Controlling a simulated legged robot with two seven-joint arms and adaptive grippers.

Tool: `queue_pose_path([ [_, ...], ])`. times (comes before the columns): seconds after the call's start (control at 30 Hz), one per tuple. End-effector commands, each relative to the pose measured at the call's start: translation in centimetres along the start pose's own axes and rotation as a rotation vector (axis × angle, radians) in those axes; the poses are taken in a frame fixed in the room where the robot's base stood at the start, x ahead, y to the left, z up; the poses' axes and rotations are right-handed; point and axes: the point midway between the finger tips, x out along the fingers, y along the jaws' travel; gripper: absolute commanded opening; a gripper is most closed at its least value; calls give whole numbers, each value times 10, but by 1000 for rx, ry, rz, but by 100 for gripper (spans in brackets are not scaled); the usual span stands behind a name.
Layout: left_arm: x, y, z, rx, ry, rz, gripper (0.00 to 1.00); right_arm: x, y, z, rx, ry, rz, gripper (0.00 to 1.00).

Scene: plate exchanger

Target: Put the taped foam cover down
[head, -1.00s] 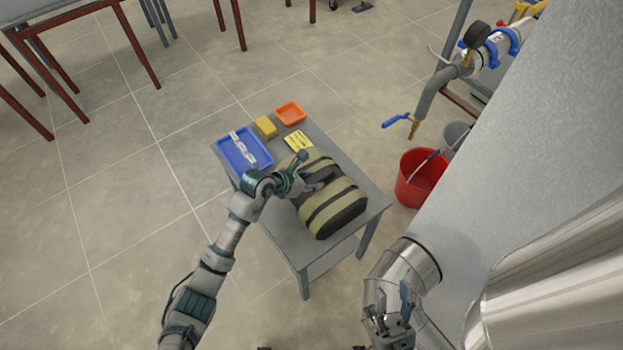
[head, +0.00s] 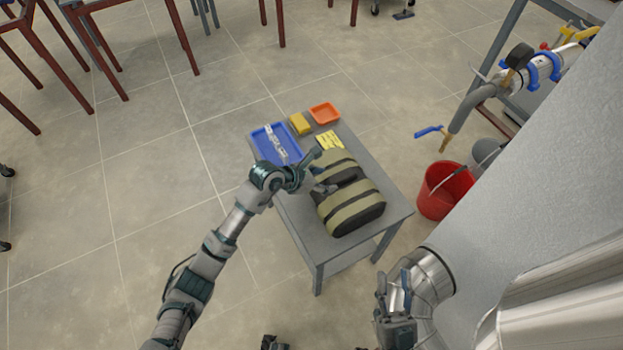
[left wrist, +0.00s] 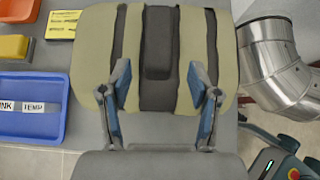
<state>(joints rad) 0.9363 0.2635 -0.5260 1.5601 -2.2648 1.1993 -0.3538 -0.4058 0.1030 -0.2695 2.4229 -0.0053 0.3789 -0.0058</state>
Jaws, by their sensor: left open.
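The foam cover (head: 351,200), beige with dark bands, rests on the grey table (head: 308,228). It also fills the upper middle of the left wrist view (left wrist: 222,50), with a raised dark block in its central band. My left gripper (head: 322,172) is at the cover's near left side. In the left wrist view its fingers (left wrist: 158,70) are spread apart over the cover, one on each side of the dark central band. I cannot tell whether they touch it. My right gripper (head: 394,290) is low in the head view, away from the table, its fingers apart and empty.
A blue tray (head: 264,141) with labels, a yellow block (head: 300,124), an orange tray (head: 324,113) and a yellow sign (head: 329,140) share the table. A red bucket (head: 445,190), a pipe with a blue-handled valve (head: 437,133) and a metal duct (head: 432,275) are right.

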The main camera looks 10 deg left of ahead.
Motion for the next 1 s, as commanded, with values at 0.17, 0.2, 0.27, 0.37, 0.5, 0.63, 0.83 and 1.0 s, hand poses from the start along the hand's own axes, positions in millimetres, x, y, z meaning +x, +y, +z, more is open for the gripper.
queue_pose_path([
  [0.17,-39,-1,4,5,1,4,62,2,5,22,-13,-187,6,40],
  [0.2,-45,-1,4,4,2,3,62,1,6,27,-14,-220,7,40],
  [0.27,-52,-1,4,3,3,2,62,0,8,33,-16,-263,9,40],
  [0.37,-60,-2,3,3,5,2,62,-3,10,40,-18,-310,11,40],
  [0.5,-64,-3,1,-3,1,-7,62,-4,9,45,-22,-336,11,40],
  [0.63,-56,-41,0,-76,-81,-123,62,-4,9,45,-22,-338,11,40],
  [0.83,-91,-177,22,-586,-486,-636,62,-4,9,48,-21,-340,12,40],
  [1.0,-177,-198,28,-1315,-834,-1045,62,-3,9,48,-20,-340,12,40],
])
